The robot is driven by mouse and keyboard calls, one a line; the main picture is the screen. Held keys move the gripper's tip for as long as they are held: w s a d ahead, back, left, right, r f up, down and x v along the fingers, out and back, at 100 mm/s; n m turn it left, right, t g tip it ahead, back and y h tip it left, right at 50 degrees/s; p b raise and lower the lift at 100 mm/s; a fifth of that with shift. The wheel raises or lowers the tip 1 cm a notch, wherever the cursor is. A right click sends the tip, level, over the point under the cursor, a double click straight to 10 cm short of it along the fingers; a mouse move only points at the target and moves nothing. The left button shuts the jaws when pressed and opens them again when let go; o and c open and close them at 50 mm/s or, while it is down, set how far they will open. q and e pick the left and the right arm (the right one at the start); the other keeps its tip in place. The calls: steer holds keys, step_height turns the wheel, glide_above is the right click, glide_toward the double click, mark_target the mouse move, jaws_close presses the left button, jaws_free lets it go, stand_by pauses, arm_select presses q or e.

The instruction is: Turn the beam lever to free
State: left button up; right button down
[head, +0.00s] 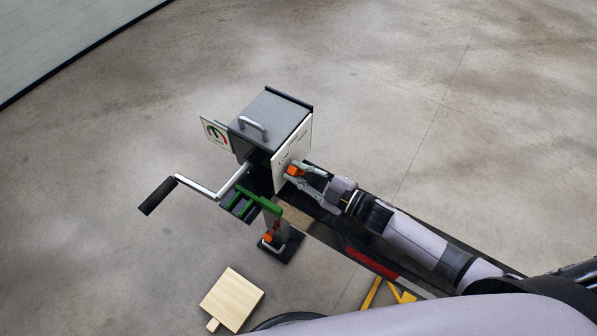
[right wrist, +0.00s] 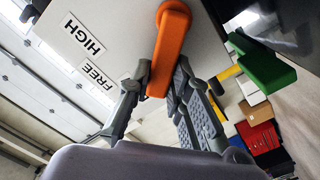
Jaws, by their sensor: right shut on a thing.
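The beam lever is a short orange handle (right wrist: 170,45) on the light side plate (right wrist: 120,25) of a grey box (head: 270,122). In the right wrist view its rounded end is at the top and its free end points down, slightly left. My right gripper (right wrist: 158,78) is shut on the lever's lower part, one finger on each side. In the head view the gripper (head: 302,174) partly hides the lever (head: 294,170). My left gripper is not in view.
A crank with a black grip (head: 157,195) sticks out left of the box. A gauge plate (head: 216,135) is on its left side. A green bracket (head: 258,198) and another orange part (head: 270,232) are below. A wooden board (head: 232,298) lies on the open floor.

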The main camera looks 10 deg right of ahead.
mark_target(294, 154)
steer(key=shift+w+d+r+m+p, duration=0.2)
steer(key=shift+m+p, duration=0.1)
steer(key=shift+m, duration=0.25)
steer(key=shift+w+d+r+m+p, duration=0.15)
steer(key=shift+r+m+p, duration=0.1)
steer(key=shift+m, duration=0.3)
steer(key=shift+w+d+m, duration=0.25)
steer(key=shift+m, duration=0.55)
steer(key=shift+w+d+r+m+p, duration=0.1)
steer(key=shift+w+d+m+p, duration=0.2)
steer(key=shift+m, duration=0.65)
steer(key=shift+w+d+m+p, duration=0.15)
steer(key=shift+w+d+m, duration=0.1)
steer(key=shift+m, duration=0.7)
steer(key=c, duration=1.5)
jaws_free()
steer(key=shift+d, duration=0.1)
